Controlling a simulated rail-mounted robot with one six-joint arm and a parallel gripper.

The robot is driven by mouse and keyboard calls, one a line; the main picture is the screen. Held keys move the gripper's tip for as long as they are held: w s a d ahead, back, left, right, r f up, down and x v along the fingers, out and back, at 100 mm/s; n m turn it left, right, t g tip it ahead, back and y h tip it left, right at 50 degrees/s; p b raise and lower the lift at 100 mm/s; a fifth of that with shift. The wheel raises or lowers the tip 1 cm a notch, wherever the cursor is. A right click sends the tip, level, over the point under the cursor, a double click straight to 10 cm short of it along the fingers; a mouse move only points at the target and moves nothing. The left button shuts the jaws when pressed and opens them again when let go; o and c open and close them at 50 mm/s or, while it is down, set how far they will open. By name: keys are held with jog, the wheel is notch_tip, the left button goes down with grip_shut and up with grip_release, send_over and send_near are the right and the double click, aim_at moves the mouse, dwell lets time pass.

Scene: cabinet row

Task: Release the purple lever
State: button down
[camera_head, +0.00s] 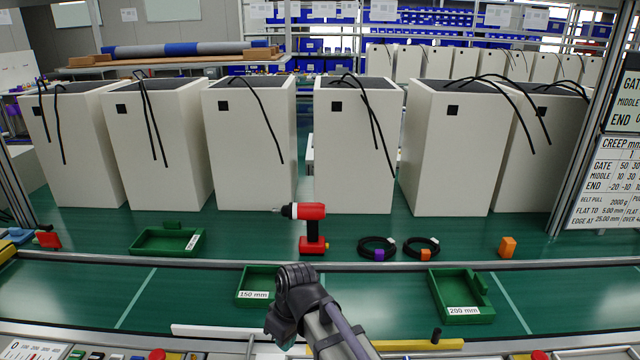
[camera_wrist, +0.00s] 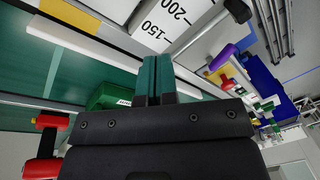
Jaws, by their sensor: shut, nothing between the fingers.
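A purple handle (camera_wrist: 222,57), which appears to be the purple lever, shows right of my fingers in the wrist view, apart from them in the picture. I cannot make it out in the head view, where my arm covers the front middle of the bench. My gripper (camera_wrist: 156,64) has its two teal fingers together with nothing between them. In the head view my gripper (camera_head: 285,315) hangs over the front of the green belt, its fingertips hidden. Whether the lever is tilted or latched I cannot tell.
A white scale plate (camera_wrist: 152,25) and a black knob on a rod (camera_wrist: 238,10) lie near my fingers. Green trays (camera_head: 465,312) stand on the belt. A red drill (camera_head: 312,225), cable coils (camera_head: 420,248) and white cabinets (camera_head: 355,145) are behind.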

jog(key=s+d+r+m+h+p, duration=0.1)
jog(key=d+m, duration=0.4)
jog(key=d, duration=0.8)
jog(key=s+d+r+m+h+p, duration=0.1)
jog(key=d+m, duration=0.4)
jog(key=d, duration=0.8)
jog(key=shift+s+d+r+m+t, duration=0.15)
jog(key=shift+s+d+m+t, duration=0.2)
jog(key=shift+s, duration=0.25)
jog(key=c, duration=1.8)
grip_release()
jog(key=shift+w, duration=0.1)
jog(key=shift+o, duration=1.4)
jog(key=shift+a, duration=0.15)
jog(key=o, duration=0.5)
jog(key=a+n, duration=0.1)
jog(key=a, duration=0.6)
jog(key=w+a+n, duration=0.1)
jog(key=a+n, duration=0.1)
jog(key=a, duration=0.6)
jog(key=w+a+f+n+b, duration=0.1)
jog(key=a+n, duration=0.1)
jog(key=a, duration=0.6)
jog(key=shift+a, duration=0.25)
jog(key=s+a, duration=0.3)
jog(key=a, duration=1.8)
jog(key=f+b, duration=1.1)
jog(key=shift+s+a+f, duration=0.1)
jog(key=shift+a+f, duration=0.1)
jog(key=shift+r, duration=0.1)
